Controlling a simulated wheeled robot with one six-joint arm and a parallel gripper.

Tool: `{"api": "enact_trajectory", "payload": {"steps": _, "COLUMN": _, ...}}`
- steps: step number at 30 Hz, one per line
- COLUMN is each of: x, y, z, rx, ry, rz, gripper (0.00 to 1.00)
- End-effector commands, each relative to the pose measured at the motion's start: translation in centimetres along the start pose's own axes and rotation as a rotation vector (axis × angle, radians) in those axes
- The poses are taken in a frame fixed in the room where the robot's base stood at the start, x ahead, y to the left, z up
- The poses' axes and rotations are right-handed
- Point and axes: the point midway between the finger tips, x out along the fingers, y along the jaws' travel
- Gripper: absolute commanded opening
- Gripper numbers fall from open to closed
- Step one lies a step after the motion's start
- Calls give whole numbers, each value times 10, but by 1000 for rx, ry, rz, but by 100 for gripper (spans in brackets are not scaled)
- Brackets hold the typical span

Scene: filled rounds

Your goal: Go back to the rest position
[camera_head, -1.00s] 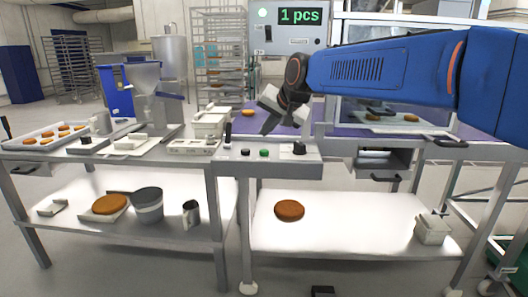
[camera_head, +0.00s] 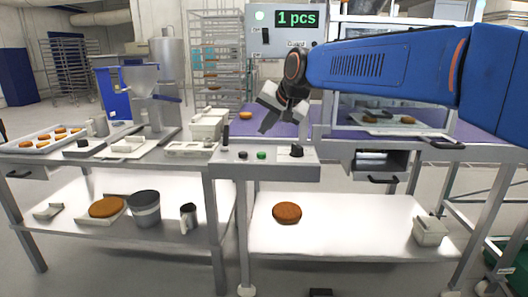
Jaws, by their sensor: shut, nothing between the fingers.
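My gripper (camera_head: 266,122) hangs at the end of my blue arm, above the purple work surface behind the grey control panel (camera_head: 264,156). Its fingers point down and to the left, and they are shut with nothing seen between them. My arm comes in from the right, across the front of the machine's window. The gripper is apart from the panel's buttons and from the round brown piece (camera_head: 246,115) on the purple surface to its left.
A tray of round pieces (camera_head: 48,139) and a hopper machine (camera_head: 146,97) stand on the left table. A brown round (camera_head: 287,213) lies on the lower shelf, with a small bin (camera_head: 430,231) to its right. A drawer (camera_head: 381,165) stands open below the window.

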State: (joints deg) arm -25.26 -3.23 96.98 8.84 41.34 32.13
Motion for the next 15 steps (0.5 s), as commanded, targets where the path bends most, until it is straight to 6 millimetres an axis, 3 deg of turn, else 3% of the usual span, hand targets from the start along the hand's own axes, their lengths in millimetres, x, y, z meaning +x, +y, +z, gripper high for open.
{"api": "enact_trajectory", "payload": {"steps": 4, "x": -23, "y": 36, "z": 11, "rx": -22, "ry": -1, "rz": 37, "gripper": 0}}
{"api": "enact_trajectory", "payload": {"steps": 8, "x": -52, "y": 88, "z": 34, "rx": -58, "ry": -7, "rz": 93, "gripper": 0}}
{"api": "enact_trajectory", "payload": {"steps": 15, "x": -101, "y": 184, "z": 93, "rx": -126, "ry": -38, "rz": 199, "gripper": 0}}
